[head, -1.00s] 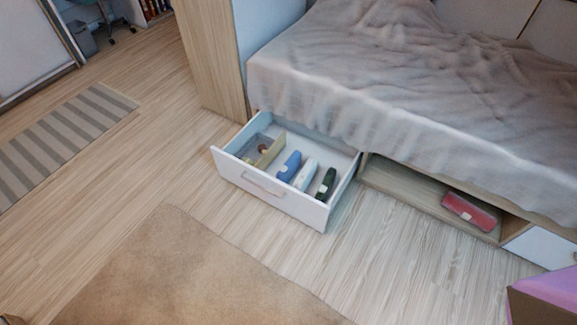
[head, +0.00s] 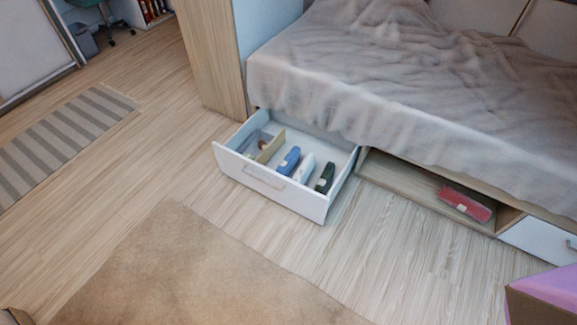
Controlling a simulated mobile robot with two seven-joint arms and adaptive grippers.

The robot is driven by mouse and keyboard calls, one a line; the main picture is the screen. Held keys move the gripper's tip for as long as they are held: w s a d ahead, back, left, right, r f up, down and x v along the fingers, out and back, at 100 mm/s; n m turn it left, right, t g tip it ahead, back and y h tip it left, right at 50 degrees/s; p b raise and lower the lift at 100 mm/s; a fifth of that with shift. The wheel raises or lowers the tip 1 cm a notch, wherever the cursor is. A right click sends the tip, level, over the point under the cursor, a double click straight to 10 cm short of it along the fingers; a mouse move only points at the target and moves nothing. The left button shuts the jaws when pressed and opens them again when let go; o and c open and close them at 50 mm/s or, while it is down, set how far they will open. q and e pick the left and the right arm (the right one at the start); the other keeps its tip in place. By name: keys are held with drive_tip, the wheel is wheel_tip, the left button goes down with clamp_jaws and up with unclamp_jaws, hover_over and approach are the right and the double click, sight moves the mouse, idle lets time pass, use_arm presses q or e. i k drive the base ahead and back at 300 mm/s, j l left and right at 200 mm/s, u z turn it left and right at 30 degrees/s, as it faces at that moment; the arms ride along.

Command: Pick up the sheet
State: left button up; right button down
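No thing in view is plainly labelled as the sheet. Several rolled or folded cloth bundles could be it: a blue one (head: 288,161), a white one (head: 304,169) and a dark green one (head: 325,178) lie side by side in the open white drawer (head: 268,187) under the bed. A red bundle with a pale band (head: 464,203) lies in the open compartment to the right. A rumpled grey cover (head: 400,90) is spread over the bed and hangs over its front edge. Neither of my grippers shows in the head view.
A tan rug (head: 190,270) lies in front of the drawer. A striped rug (head: 65,142) lies at the left. A purple-topped object (head: 548,288) stands at the lower right. Wood floor around the drawer is clear. A small divider and a box (head: 259,143) sit in the drawer's left part.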

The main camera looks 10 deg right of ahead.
sight(322, 186)
drive_tip(key=i+l+z, duration=0.85)
drive_tip(key=i, duration=0.45)
drive_tip(key=l, duration=0.1)
